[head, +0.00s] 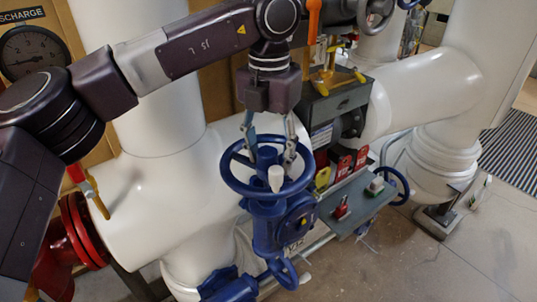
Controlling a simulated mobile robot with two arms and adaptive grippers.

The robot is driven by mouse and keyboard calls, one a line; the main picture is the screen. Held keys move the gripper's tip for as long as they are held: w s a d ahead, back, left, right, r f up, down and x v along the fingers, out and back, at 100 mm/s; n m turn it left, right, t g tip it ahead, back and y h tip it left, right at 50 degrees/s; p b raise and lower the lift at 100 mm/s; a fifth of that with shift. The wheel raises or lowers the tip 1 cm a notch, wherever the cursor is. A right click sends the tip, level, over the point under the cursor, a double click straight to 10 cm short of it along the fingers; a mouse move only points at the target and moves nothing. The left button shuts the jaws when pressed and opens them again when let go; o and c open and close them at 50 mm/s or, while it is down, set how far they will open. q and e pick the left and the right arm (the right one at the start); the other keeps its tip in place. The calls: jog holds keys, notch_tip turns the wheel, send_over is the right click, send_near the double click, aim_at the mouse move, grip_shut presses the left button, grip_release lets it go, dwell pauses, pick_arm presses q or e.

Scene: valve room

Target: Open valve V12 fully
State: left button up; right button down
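A blue valve with a round blue handwheel (229,177) stands in the middle of the head view. A white knob (275,178) stands up at the near side of the wheel. My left gripper (268,158) points down over the far part of this wheel. Its two fingers are spread apart, with the blue middle of the wheel showing between them. I cannot tell whether the fingertips touch the wheel. My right gripper is not in view.
Large white pipes (165,215) fill the left and back. A grey shelf (357,205) with red and yellow tags and padlocks juts out right of the valve. A pressure gauge (33,52) is at upper left. An orange-handled lever (313,20) is near my arm. Floor (450,265) is open at lower right.

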pick_arm(q)
jog(key=shift+a+f, duration=0.25)
jog(key=shift+f, duration=0.2)
jog(key=shift+d+r, duration=0.1)
jog(key=shift+r, duration=0.1)
jog(key=shift+r, duration=0.2)
notch_tip(320, 180, up, 6)
jog(key=p, duration=0.5)
jog(key=shift+r, duration=0.2)
